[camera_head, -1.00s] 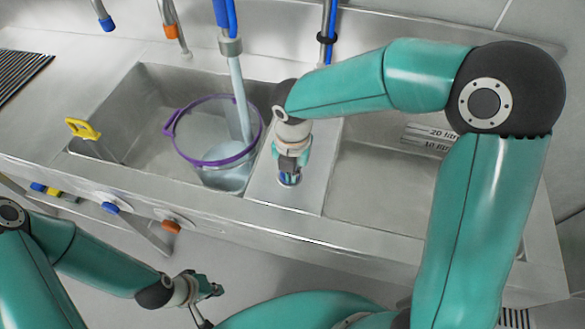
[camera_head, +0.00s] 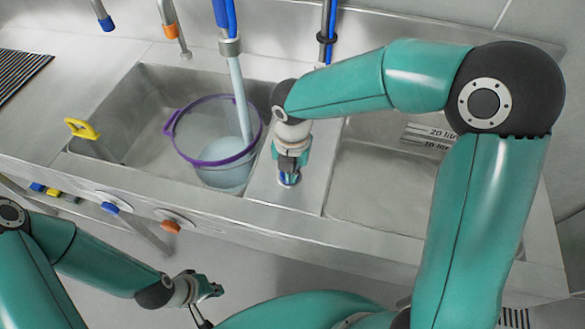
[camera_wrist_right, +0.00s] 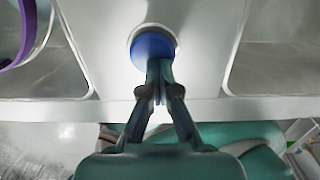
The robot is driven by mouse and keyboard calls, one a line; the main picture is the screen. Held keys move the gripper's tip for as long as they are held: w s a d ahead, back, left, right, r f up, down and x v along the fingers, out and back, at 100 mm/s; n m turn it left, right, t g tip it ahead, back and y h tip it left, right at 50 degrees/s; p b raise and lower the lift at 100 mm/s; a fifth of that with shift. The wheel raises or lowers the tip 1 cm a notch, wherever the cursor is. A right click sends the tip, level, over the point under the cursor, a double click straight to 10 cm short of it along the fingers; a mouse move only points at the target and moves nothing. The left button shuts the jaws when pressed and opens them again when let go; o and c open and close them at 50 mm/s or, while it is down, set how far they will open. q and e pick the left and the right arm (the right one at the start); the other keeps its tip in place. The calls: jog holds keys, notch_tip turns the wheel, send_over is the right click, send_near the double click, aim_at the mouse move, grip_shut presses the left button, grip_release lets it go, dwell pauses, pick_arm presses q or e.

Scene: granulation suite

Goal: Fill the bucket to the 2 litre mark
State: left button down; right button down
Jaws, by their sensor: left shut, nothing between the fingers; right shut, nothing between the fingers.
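The clear bucket (camera_head: 188,146) with a purple rim stands in the left sink basin. A stream of water (camera_head: 239,100) runs from the spout (camera_head: 229,47) with blue hoses down into it. Water (camera_head: 225,172) covers the lower part of the bucket; I cannot read any mark on its wall. My right gripper (camera_head: 289,176) is shut, pointing down at the blue button (camera_wrist_right: 152,46) on the steel strip between the basins. Its fingertips appear to touch the button in the right wrist view. My left gripper (camera_head: 214,290) is shut and empty, low in front of the sink.
A yellow handle (camera_head: 82,129) stands at the left basin's near left corner. Blue (camera_head: 109,207) and orange (camera_head: 171,226) knobs sit on the sink front. Other taps with blue (camera_head: 107,23) and orange (camera_head: 171,31) tips hang behind. The right basin (camera_head: 375,190) holds a sign reading 20 and 10 litres.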

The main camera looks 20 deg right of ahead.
jog(key=shift+s+f, duration=0.35)
jog(key=shift+f, duration=0.3)
jog(key=r+p, duration=0.2)
jog(key=w+r+p, duration=0.1)
jog(key=r+p, duration=0.1)
jog(key=shift+r, duration=0.35)
notch_tip(320, 180, up, 10)
jog(key=shift+r+b, duration=0.25)
jog(key=shift+b, duration=0.05)
jog(key=shift+s, duration=0.1)
